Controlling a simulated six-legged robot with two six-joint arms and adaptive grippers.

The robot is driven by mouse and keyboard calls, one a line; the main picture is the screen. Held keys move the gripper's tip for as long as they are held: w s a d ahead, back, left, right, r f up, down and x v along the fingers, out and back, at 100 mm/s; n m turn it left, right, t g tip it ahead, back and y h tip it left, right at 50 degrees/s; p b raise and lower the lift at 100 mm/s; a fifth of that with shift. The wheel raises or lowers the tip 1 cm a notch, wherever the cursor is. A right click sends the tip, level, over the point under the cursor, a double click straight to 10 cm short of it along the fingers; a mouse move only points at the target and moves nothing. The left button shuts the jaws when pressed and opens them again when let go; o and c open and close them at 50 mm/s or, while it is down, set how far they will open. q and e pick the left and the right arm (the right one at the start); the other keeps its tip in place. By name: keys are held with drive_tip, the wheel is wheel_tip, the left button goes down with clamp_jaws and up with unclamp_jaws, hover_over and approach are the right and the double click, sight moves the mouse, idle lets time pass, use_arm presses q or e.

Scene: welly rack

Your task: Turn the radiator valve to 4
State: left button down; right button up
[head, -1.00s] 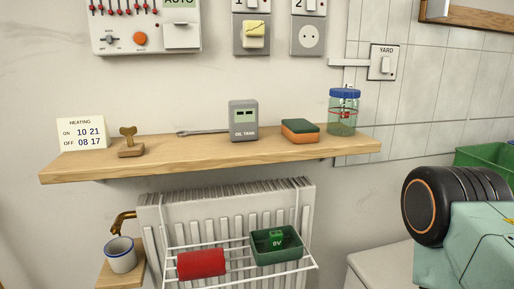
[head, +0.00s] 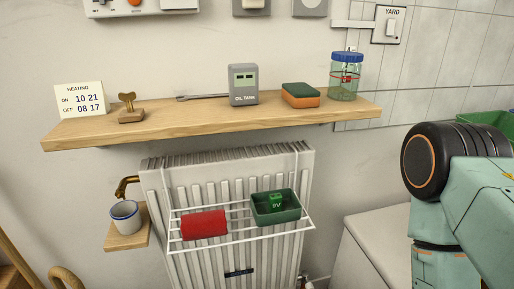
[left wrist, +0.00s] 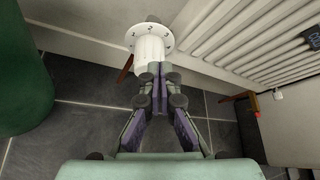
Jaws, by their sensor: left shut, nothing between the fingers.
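The radiator (head: 229,260) stands under the shelf in the head view; its ribs (left wrist: 235,45) also show in the left wrist view. The white radiator valve (left wrist: 151,48) is beside them, a cylinder with a numbered dial collar at its far end. I cannot read which number it is set to. My left gripper (left wrist: 153,72) is shut and empty, its fingertips at the near end of the valve; I cannot tell whether they touch. The fingers hide part of that end. My right gripper is not in view.
A wooden shelf (head: 190,127) runs above the radiator. A wire rack (head: 240,233) on it holds a red roll (head: 203,224) and a green tray (head: 276,218). A mug (head: 125,216) stands at left. A green cylinder (left wrist: 25,80) stands left of the valve.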

use_arm(q)
drive_tip(key=s, duration=0.1)
drive_tip(key=s+d, duration=0.1)
drive_tip(key=s, duration=0.1)
drive_tip(key=shift+s+p, duration=0.25)
drive_tip(key=shift+p, duration=0.15)
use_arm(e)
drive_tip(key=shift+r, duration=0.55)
